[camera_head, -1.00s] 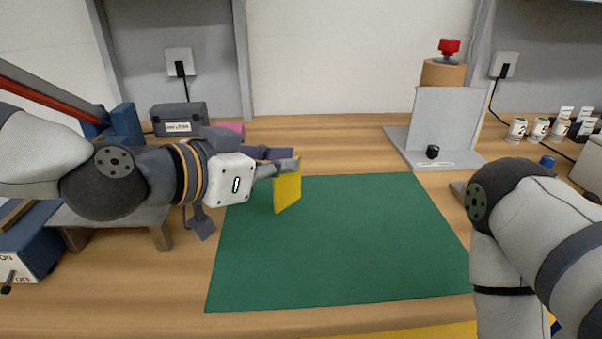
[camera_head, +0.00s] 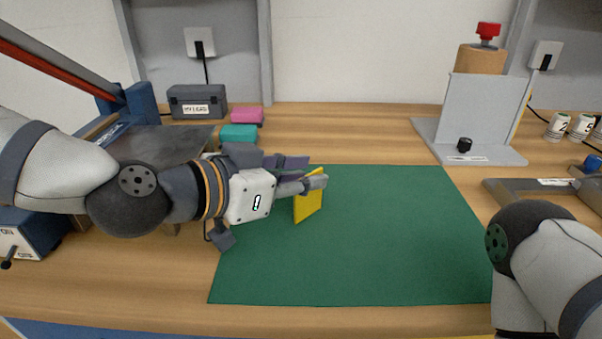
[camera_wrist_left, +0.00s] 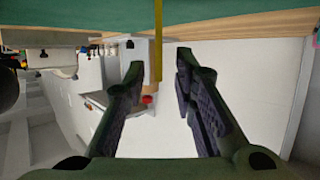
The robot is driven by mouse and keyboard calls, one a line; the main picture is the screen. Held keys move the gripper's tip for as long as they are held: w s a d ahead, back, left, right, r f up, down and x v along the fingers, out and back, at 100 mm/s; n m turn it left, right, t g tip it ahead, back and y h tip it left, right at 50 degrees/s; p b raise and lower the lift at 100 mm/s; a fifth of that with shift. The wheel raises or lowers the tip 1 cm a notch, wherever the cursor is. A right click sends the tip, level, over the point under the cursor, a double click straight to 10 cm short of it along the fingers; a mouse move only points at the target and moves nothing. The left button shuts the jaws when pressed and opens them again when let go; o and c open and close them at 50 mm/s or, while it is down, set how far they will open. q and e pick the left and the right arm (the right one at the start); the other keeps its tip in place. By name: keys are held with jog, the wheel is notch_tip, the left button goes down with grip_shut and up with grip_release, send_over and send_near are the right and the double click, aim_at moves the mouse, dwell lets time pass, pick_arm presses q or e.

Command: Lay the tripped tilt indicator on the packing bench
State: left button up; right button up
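A thin yellow plate (camera_head: 308,196), which I take to be the tilt indicator, is upright over the left part of the green mat (camera_head: 350,265) on the wooden bench (camera_head: 350,322). My left gripper (camera_head: 318,180) is at the plate's upper part. In the left wrist view the plate (camera_wrist_left: 157,40) shows edge-on between the fingertips of my left gripper (camera_wrist_left: 158,66), with a gap on each side, so the fingers look open. Whether its lower edge touches the mat is hard to tell. The right gripper is hidden; only its arm shows.
A dark case (camera_head: 197,103), pink block (camera_head: 247,115) and teal block (camera_head: 238,133) stand behind the left arm. A grey angled stand (camera_head: 485,110) is at the back right, with labelled white containers (camera_head: 558,127) beyond. The mat's middle and right are clear.

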pick_arm(q)
jog(key=shift+r, duration=0.1)
jog(key=p+v, duration=0.3)
jog(key=v, duration=0.9)
jog(key=shift+r, duration=0.2)
pick_arm(e)
jog(key=shift+t, duration=0.8)
jog(key=w+r, duration=0.4)
